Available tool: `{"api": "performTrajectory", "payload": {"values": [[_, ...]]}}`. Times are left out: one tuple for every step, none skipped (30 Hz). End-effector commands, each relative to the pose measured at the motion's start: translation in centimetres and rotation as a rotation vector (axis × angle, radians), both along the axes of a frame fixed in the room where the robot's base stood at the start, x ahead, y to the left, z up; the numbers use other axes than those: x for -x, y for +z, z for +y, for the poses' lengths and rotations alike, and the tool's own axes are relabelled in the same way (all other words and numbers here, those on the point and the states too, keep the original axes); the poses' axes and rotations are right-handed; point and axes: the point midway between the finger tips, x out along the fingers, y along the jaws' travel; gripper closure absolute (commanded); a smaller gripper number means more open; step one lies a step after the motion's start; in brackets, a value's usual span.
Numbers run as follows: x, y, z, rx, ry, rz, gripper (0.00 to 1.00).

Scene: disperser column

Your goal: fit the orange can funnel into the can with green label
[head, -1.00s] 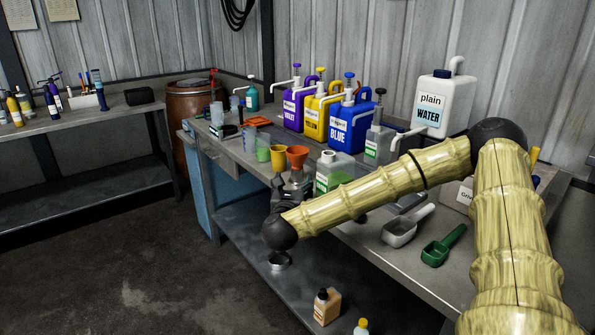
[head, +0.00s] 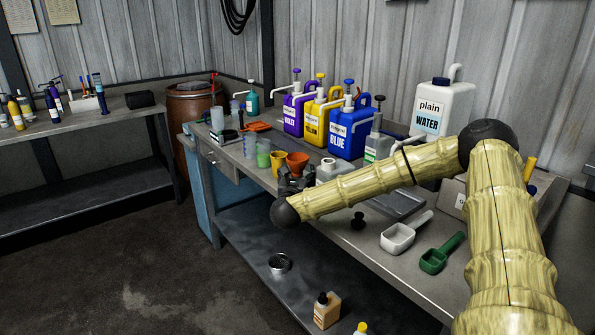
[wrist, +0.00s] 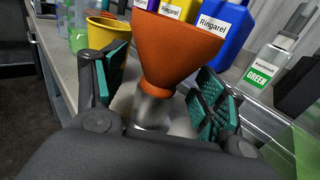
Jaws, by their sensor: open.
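The orange funnel (head: 297,162) stands near the front edge of the bench, beside a yellow cup. In the wrist view the orange funnel (wrist: 176,48) flares upward over a grey metallic lower part. My gripper (wrist: 160,92) is open, with its teal-padded fingers to either side of the funnel's lower part and apparently not closed on it. In the head view my gripper (head: 291,180) is just below the funnel's cone. The can with green label (head: 328,170) is right of the funnel; my arm hides its lower part and label.
The yellow cup (head: 278,160) is close to the gripper's left. Violet, yellow and blue jugs (head: 346,140) and a pump bottle with a green label (wrist: 260,72) stand behind. White (head: 398,240) and green (head: 434,260) scoops lie right. The floor at left is clear.

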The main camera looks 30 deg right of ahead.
Motion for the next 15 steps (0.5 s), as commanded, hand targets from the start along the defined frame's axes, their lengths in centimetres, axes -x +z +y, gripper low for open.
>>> {"api": "performTrajectory", "payload": {"values": [[-0.24, 0.04, -0.19, 0.001, 0.0, 0.001, 0.29], [-0.35, 0.03, -0.27, 0.001, 0.0, 0.001, 0.29], [-0.44, 0.01, -0.34, 0.001, 0.001, 0.001, 0.29], [-0.48, -0.01, -0.37, 0.0, 0.001, 0.0, 0.29], [-0.5, -0.02, -0.39, 0.0, 0.001, 0.0, 0.29], [-0.51, -0.03, -0.39, 0.0, 0.001, 0.0, 0.29], [-0.5, -0.04, -0.39, 0.0, 0.001, 0.0, 0.29], [-0.49, -0.04, -0.38, 0.0, 0.001, 0.0, 0.29], [-0.48, -0.04, -0.37, 0.0, 0.001, 0.0, 0.29], [-0.48, -0.04, -0.37, 0.0, 0.001, 0.0, 0.29], [-0.48, -0.04, -0.37, 0.0, 0.001, 0.0, 0.35], [-0.48, -0.04, -0.37, 0.0, 0.001, 0.0, 0.42], [-0.48, -0.04, -0.37, 0.0, 0.001, 0.0, 0.47], [-0.48, -0.04, -0.37, 0.0, 0.001, 0.0, 0.53], [-0.48, -0.04, -0.37, 0.0, 0.001, 0.0, 0.6]]}}
